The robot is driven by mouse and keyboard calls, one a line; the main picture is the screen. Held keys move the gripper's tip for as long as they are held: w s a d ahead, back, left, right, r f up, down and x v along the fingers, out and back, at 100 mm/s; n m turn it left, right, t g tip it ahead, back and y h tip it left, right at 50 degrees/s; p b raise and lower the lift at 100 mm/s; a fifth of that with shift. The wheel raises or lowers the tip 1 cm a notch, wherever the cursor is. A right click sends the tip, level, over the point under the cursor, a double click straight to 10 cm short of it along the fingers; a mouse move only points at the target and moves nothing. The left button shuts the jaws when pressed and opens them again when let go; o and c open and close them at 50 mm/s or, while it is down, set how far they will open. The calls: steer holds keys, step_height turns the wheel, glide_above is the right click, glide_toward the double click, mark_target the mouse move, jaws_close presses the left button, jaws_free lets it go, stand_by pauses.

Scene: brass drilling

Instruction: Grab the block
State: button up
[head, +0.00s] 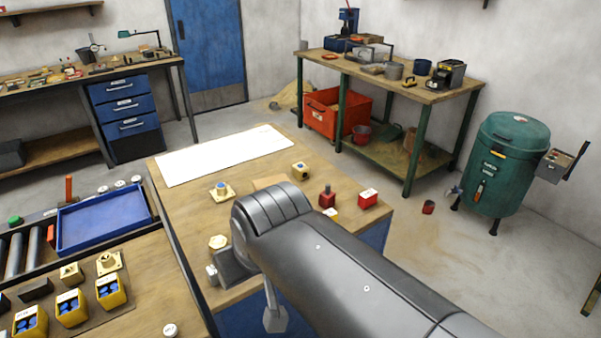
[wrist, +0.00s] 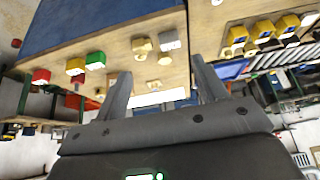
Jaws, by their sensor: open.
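Several small blocks lie on the wooden table, and I cannot tell which one the task means. In the head view a brass block (head: 300,171) with a dark hole sits near the table's right side. A red block (head: 368,198) and a yellow block (head: 330,213) stand near the right edge. A grey block (head: 211,274) is at the left edge by my arm. In the wrist view a green block (wrist: 95,61) and the grey block (wrist: 169,40) show beyond the fingers. My gripper (wrist: 160,78) is open, with nothing between its fingers. My arm hides part of the table in the head view.
A white sheet (head: 225,155) covers the table's far end. A flanged brass piece (head: 222,193) and a hexagonal one (head: 218,242) lie left of my arm. A blue tray (head: 103,220) and yellow bins (head: 70,307) stand at the left. Open floor lies toward the green drum (head: 506,155).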

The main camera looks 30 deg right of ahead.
steer(key=w+d+r, duration=0.2)
steer(key=w+r, duration=0.1)
steer(key=w, duration=0.3)
steer(key=w+d+r, duration=0.2)
steer(key=w+d, duration=0.1)
steer(key=w, duration=0.4)
steer(key=g, duration=0.1)
glide_above(301, 166)
steer(key=s, duration=0.4)
step_height(301, 166, down, 16)
steer(key=r, duration=0.1)
steer(key=shift+n, duration=0.3)
steer(key=x, duration=1.1)
steer(key=shift+a, duration=0.1)
jaws_close()
